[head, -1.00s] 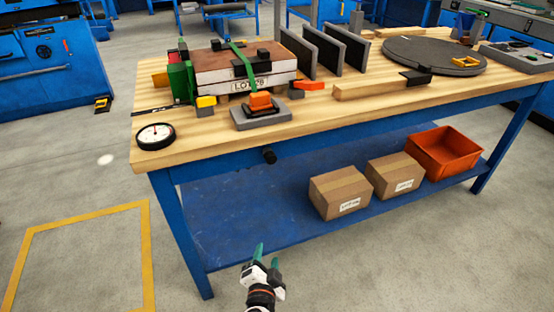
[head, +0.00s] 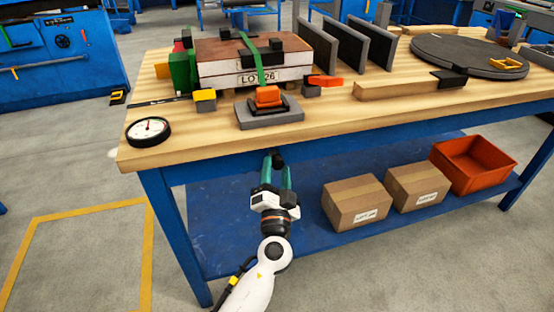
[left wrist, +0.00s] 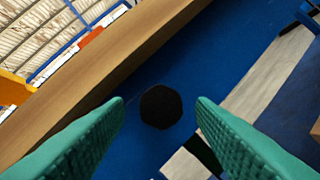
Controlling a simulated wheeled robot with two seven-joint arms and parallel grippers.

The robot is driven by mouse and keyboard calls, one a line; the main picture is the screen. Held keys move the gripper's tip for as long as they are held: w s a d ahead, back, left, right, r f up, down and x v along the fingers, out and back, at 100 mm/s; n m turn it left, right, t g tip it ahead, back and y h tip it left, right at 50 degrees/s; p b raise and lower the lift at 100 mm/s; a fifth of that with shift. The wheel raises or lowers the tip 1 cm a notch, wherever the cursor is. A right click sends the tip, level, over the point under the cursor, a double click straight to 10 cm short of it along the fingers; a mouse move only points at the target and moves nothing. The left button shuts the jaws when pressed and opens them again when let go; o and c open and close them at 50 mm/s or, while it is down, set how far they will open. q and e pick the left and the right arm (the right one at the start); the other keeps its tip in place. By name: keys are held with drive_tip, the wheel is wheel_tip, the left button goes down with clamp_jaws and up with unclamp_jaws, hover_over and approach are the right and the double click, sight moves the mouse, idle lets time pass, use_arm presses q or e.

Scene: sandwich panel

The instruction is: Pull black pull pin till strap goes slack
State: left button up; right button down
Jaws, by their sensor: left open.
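The black pull pin (head: 278,160) is a round knob on the blue front rail of the workbench, just under the wooden top. In the left wrist view its dark knob (left wrist: 160,107) is centred between my finger pads, apart from both. My left gripper (head: 276,174) is open, with green fingers pointing up at the knob from below and in front. The green strap (head: 258,66) runs over the brown-topped stack (head: 212,50) and down its front towards an orange buckle (head: 268,96) on a grey block. The strap's tension is hard to judge. My right gripper is out of view.
The wooden benchtop (head: 190,142) overhangs just above my gripper. A round gauge (head: 148,131) stands at its left corner. Cardboard boxes (head: 356,205) and an orange bin (head: 474,163) sit on the blue lower shelf. The shelf's left part is clear.

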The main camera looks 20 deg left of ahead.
use_arm(q)
drive_tip(key=shift+x, duration=1.35)
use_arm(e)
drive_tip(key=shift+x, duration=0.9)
use_arm(q)
drive_tip(key=shift+c, duration=0.5)
clamp_jaws()
